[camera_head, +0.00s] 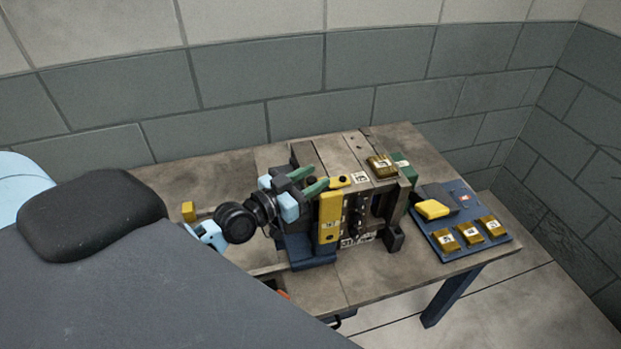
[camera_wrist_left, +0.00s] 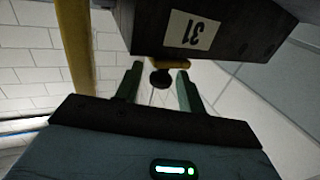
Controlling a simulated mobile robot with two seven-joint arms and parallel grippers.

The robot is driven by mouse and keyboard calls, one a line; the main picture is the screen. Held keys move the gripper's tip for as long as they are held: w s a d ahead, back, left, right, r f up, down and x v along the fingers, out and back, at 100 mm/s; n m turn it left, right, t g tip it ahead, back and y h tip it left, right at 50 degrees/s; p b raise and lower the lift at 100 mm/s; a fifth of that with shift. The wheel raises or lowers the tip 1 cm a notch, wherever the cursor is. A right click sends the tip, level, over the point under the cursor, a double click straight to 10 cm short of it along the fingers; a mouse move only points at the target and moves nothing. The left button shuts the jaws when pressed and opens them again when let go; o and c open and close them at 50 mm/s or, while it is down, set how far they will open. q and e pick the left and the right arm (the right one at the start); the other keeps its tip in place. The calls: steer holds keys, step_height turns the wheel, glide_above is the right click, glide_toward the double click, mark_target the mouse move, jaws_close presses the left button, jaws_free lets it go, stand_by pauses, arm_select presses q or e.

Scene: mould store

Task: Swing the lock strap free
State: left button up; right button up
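The mould (camera_head: 335,160) is a block of wood-toned plates standing on the table, with a number label. A yellow strap-like piece (camera_head: 340,181) lies along its upper left edge, and a taller yellow plate (camera_head: 329,218) stands on its near left face. I cannot tell surely which is the lock strap. My left gripper (camera_head: 316,180) is at the mould's left side, its green fingers pointing at the yellow piece. In the left wrist view its fingers (camera_wrist_left: 159,80) are apart, with a dark round knob (camera_wrist_left: 160,79) below a yellow bar (camera_wrist_left: 176,64) between them; contact is unclear. My right gripper is out of view.
A brass-coloured block (camera_head: 381,166) sits on top of the mould. To the right, a blue board (camera_head: 473,238) carries several brass blocks and a yellow-and-black item (camera_head: 433,209). The wooden table (camera_head: 210,178) has bare room at the back left. A brick wall stands behind.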

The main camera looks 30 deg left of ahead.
arm_select(q)
steer(key=shift+w, duration=0.1)
steer(key=shift+c, duration=0.5)
jaws_close()
